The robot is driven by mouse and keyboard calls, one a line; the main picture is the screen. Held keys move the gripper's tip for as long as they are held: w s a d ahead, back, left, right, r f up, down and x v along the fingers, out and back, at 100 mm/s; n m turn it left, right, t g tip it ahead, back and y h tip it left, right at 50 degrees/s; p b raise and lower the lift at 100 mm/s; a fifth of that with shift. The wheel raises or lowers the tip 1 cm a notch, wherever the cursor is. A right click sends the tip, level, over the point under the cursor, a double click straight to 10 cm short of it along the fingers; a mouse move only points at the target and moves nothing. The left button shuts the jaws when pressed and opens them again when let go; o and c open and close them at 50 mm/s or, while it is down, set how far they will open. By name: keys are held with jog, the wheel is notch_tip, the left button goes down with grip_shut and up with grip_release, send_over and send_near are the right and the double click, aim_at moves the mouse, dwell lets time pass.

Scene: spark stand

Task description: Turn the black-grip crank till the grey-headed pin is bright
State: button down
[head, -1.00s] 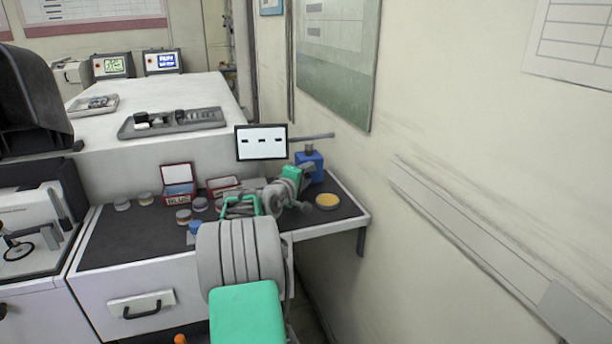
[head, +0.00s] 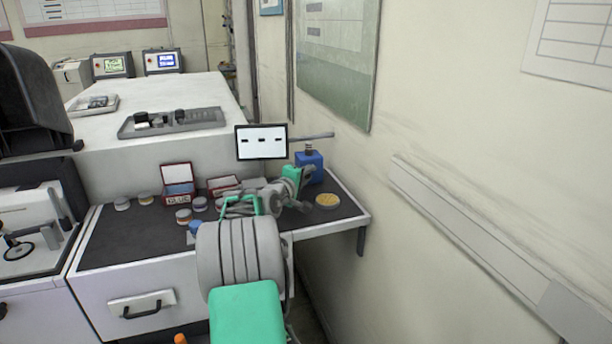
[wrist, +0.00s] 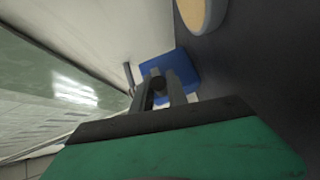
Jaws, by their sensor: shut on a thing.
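The blue box of the spark stand (head: 316,161) sits on the dark bench top near the wall, with a small dark cylinder (head: 308,149) on top. My gripper (head: 310,169) is in front of the blue box. In the wrist view, my gripper (wrist: 158,90) is shut on a small dark round piece, the crank's black grip (wrist: 158,80), with the blue box (wrist: 183,68) just behind it. The crank's arm is mostly hidden by my fingers and the box. I cannot make out the grey-headed pin or whether it is bright.
A round yellow-topped dish (head: 327,201) lies right of my arm, close to the bench's edge. A white display (head: 261,142) with dark marks stands behind. Red boxes (head: 177,182) and several small round tins lie to the left. The wall is close on the right.

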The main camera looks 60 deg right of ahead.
jog(key=shift+r, duration=0.1)
jog(key=shift+r+m+y+p, duration=0.4)
jog(key=shift+y+p, duration=0.1)
jog(key=shift+p, duration=0.4)
jog(key=shift+s+d+r+m+t+y+p, duration=0.15)
jog(key=shift+r+m+t+y+p, duration=0.3)
jog(key=shift+m+y+p, duration=0.4)
jog(key=y+p, duration=0.1)
jog(key=m+t+y+p, duration=0.1)
jog(key=r+m+t+y+p, duration=0.1)
jog(key=p, duration=0.1)
jog(key=shift+s+d+r+y, duration=0.1)
jog(key=shift+s+d+y, duration=0.2)
jog(key=shift+s, duration=0.1)
jog(key=m+t+y+p, duration=0.1)
jog(key=p, duration=0.2)
jog(key=s+d+m+t+y+p, duration=0.1)
jog(key=y+p, duration=0.1)
jog(key=p, duration=0.1)
jog(key=m+t+y+p, duration=0.1)
jog(key=t+p, duration=0.1)
jog(key=p, duration=0.1)
jog(key=shift+s+d+r+m+y, duration=0.2)
jog(key=shift+d+r+m+y, duration=0.05)
jog(key=shift+r+m+y, duration=0.1)
jog(key=shift+f, duration=0.1)
